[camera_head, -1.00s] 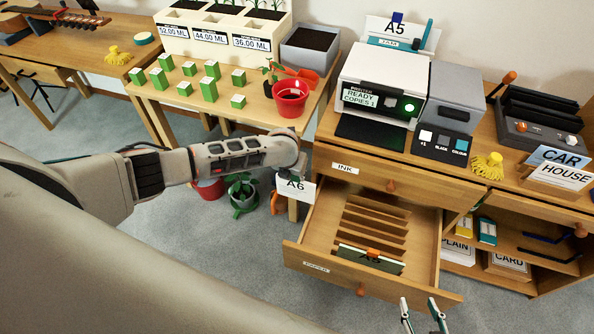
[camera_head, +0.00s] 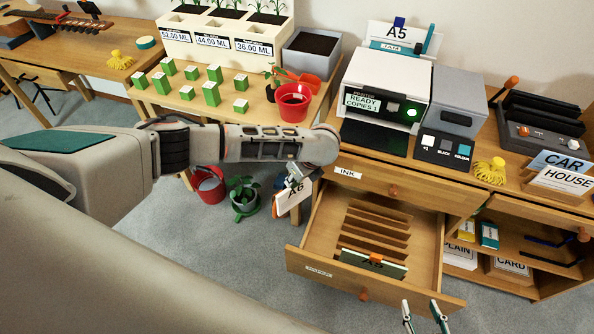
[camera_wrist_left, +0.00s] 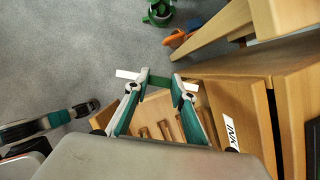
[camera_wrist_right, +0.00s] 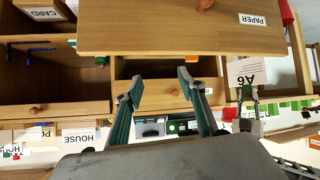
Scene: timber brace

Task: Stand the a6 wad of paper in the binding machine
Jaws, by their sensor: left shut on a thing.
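The wad's A6 face (camera_wrist_right: 250,75) shows in the right wrist view. My right gripper (camera_head: 425,310) is open and empty in front of the drawer; its fingers (camera_wrist_right: 160,80) are apart in the right wrist view. A dark machine (camera_head: 540,118) with an orange-tipped lever, apparently the binding machine, stands at the right of the desk.
The open PAPER drawer (camera_head: 318,238) has wooden dividers and an A5 wad (camera_head: 372,263). The printer (camera_head: 385,90) stands on the desk above. Pots stand on the floor at left.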

